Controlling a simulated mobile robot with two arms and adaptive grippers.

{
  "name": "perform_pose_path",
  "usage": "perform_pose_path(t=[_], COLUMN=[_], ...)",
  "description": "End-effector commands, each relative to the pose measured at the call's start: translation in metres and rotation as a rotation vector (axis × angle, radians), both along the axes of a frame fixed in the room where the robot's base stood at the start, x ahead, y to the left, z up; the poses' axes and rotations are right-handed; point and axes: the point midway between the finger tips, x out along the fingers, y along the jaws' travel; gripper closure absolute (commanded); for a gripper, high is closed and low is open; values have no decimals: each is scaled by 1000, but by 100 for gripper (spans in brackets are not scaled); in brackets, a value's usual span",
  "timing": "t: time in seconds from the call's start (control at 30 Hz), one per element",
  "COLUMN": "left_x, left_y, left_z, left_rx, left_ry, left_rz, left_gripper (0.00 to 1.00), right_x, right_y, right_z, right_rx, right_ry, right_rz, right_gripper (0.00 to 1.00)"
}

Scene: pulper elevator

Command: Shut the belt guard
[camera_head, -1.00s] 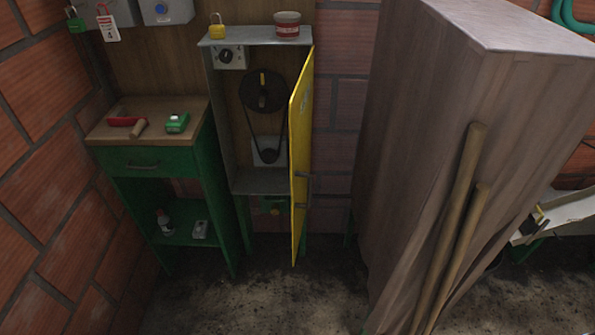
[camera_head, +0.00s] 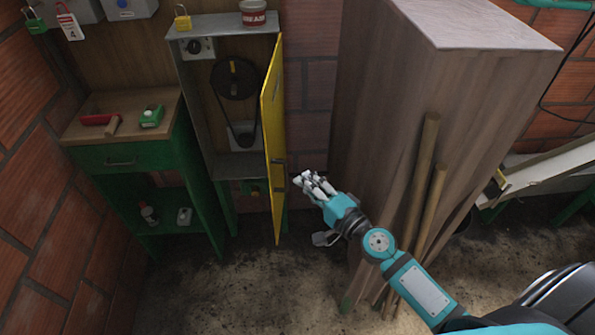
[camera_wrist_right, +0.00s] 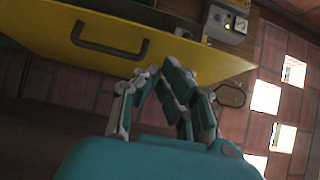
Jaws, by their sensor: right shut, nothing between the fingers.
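The yellow belt guard (camera_head: 270,135) stands swung open on the right side of a grey metal housing (camera_head: 203,110). The housing's inside shows a dark pulley (camera_head: 233,77) and a belt. The guard's dark handle (camera_head: 277,189) is on its outer face; it also shows in the right wrist view (camera_wrist_right: 108,49). My right gripper (camera_head: 308,182) is shut and empty, just right of the guard near the handle's height. In the right wrist view the fingers (camera_wrist_right: 165,70) are close to the guard's edge; I cannot tell whether they touch. My left gripper is not in view.
A green workbench (camera_head: 135,160) with tools is on the left. A yellow padlock (camera_head: 182,20) and a red tin (camera_head: 253,13) sit on the housing.

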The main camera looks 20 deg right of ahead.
Motion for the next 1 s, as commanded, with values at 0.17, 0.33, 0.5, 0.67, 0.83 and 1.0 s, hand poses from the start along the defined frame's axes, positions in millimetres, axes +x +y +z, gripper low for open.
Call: perform_pose_path(t=[0.17,0.33,0.5,0.67,0.83,1.0], left_x=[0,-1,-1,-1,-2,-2], left_y=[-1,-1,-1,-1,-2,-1], left_z=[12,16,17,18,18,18], left_rx=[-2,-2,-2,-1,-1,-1], left_ry=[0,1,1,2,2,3], left_rz=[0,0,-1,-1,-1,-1], left_gripper=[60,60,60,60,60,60], right_x=[32,60,78,83,83,83], right_y=[11,21,27,29,29,29], right_z=[4,3,1,0,0,0], right_rx=[-1,-3,-3,-4,-5,-4], right_ry=[-3,-2,-1,0,-1,1], right_rz=[0,1,0,0,0,0], right_gripper=[100,100,100,100,100,100])
